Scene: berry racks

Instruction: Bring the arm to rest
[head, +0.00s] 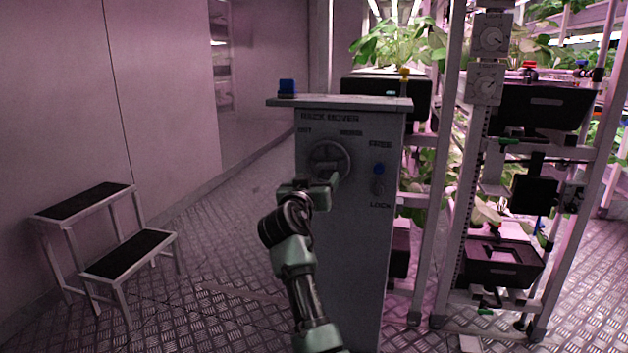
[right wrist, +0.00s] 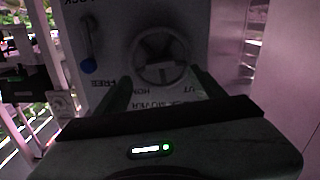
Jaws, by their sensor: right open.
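My right gripper (head: 318,188) is in front of the rack mover's grey panel (head: 350,250), just below its round dial (head: 328,160). In the right wrist view the two fingers of my right gripper (right wrist: 165,88) stand apart with nothing between them. The dial (right wrist: 160,56) shows beyond the fingertips, and that view is upside down. Whether a fingertip touches the panel or dial I cannot tell. My left gripper is not in view.
A blue-knobbed lever (head: 379,170) between FREE and LOCK is right of the dial. Plant racks (head: 450,180) stand close on the right. A step stool (head: 105,235) stands at the left. The metal floor between stool and panel is clear.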

